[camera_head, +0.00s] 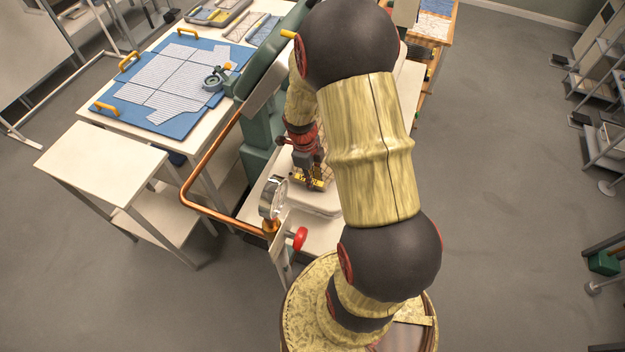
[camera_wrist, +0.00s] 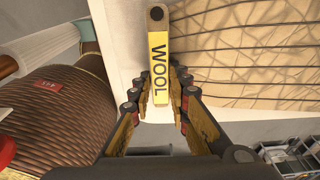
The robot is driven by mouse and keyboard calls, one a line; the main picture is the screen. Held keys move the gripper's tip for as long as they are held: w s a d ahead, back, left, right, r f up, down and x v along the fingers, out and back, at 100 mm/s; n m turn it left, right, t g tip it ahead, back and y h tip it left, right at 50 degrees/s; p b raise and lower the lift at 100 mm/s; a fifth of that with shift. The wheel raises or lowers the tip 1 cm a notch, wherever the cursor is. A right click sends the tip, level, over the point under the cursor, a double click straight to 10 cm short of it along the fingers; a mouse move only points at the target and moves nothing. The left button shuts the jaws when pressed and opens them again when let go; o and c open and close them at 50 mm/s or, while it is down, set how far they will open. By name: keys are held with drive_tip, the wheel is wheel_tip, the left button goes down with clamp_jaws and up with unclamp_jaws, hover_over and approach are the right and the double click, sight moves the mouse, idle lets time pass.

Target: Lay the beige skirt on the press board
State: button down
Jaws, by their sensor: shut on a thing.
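My gripper (camera_head: 314,181) is low over the white board of the press, and its fingers also show in the wrist view (camera_wrist: 161,98). The pale press board (camera_wrist: 122,50) shows bare left of the strip. My arm hides much of the press in the head view.
A blue board with striped cloth (camera_head: 168,82) lies on a table beyond. A bare white side table (camera_head: 100,160) stands left.

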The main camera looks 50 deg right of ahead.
drive_tip(key=shift+f, duration=0.35)
drive_tip(key=shift+d+f, duration=0.1)
drive_tip(key=shift+f, duration=0.05)
drive_tip(key=c, duration=1.8)
unclamp_jaws()
drive_tip(key=shift+o, duration=0.6)
drive_tip(key=shift+r, duration=0.2)
wheel_tip(320, 180, up, 12)
drive_tip(key=w, duration=0.1)
drive_tip(key=shift+w+a, duration=0.15)
drive_tip(key=shift+a, duration=0.2)
drive_tip(key=shift+f, duration=0.1)
